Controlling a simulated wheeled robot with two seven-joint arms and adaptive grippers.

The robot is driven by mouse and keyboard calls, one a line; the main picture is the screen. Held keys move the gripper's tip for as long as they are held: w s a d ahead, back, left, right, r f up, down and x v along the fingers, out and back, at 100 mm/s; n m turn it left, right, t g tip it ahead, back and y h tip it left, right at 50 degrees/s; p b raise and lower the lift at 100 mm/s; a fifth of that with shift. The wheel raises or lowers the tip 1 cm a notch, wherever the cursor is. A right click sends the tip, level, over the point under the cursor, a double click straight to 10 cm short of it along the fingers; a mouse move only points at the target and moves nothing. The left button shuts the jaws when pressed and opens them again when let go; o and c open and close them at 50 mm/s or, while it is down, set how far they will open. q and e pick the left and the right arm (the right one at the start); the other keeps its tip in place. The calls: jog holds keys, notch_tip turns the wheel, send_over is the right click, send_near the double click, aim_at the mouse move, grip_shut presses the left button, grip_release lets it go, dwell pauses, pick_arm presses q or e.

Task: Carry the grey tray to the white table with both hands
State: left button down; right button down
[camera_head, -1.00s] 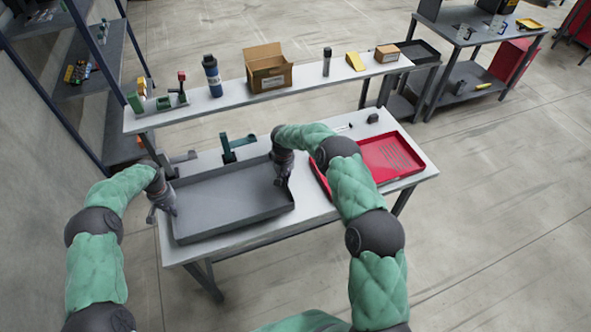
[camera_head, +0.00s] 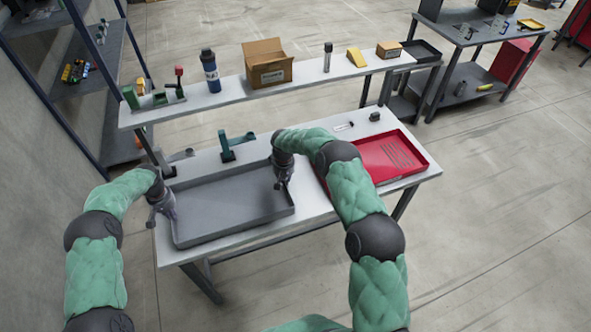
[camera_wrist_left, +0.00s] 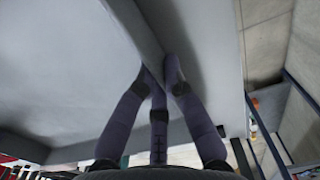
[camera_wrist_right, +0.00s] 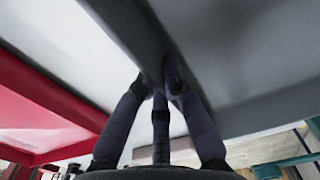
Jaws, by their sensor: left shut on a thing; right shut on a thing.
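The grey tray (camera_head: 228,205) is a shallow, empty rectangle over the left part of the white table (camera_head: 309,204). It looks about level; whether it touches the tabletop or hangs just above it I cannot tell. My left gripper (camera_head: 165,208) is shut on the tray's left wall, and the wall also shows between its fingers in the left wrist view (camera_wrist_left: 158,72). My right gripper (camera_head: 283,183) is shut on the right wall, which shows in the right wrist view (camera_wrist_right: 160,70). The tray's underside is hidden.
A red tray (camera_head: 385,158) lies to the right on the same table, partly behind my right arm. A green fixture (camera_head: 229,150) stands just behind the grey tray. A raised shelf (camera_head: 225,98) behind carries a bottle (camera_head: 210,72) and a cardboard box (camera_head: 267,66).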

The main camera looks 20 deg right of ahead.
pick_arm(q)
jog(key=shift+f+b, duration=0.3)
jog(key=shift+f, duration=0.1)
pick_arm(e)
jog(key=shift+f, duration=0.4)
pick_arm(q)
jog(key=c, duration=1.3)
grip_release()
jog(key=shift+r, duration=0.1)
jog(key=shift+c, duration=0.2)
pick_arm(e)
jog(key=c, duration=1.3)
grip_release()
jog(key=shift+r, duration=0.1)
jog(key=shift+c, duration=0.2)
pick_arm(q)
notch_tip(320, 180, up, 12)
pick_arm(e)
notch_tip(320, 180, up, 12)
